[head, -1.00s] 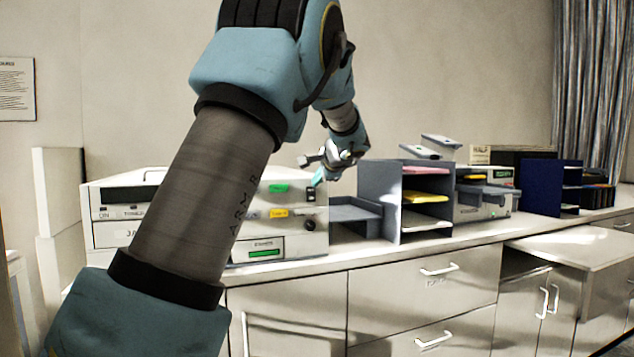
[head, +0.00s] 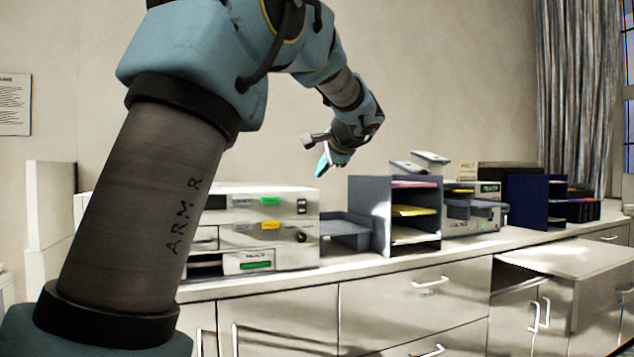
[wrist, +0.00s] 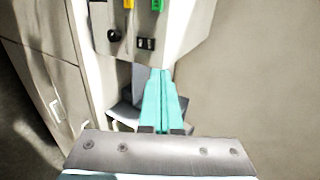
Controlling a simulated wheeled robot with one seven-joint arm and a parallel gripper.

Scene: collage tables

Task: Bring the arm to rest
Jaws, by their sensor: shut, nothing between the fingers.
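My gripper (head: 324,163) is raised in the air above the counter, over the grey tray beside the printer, with its teal fingers pointing down and to the left. In the wrist view the teal fingers (wrist: 163,85) lie together with nothing between them. My arm is bent and crosses the left half of the head view, hiding part of the white printer.
The white printer (head: 285,215) stands on the counter (head: 400,252), with a grey tray (head: 345,228) to its right. A grey paper sorter (head: 368,215), a second machine (head: 480,218) and a blue organiser (head: 525,200) stand further right. Air above them is free.

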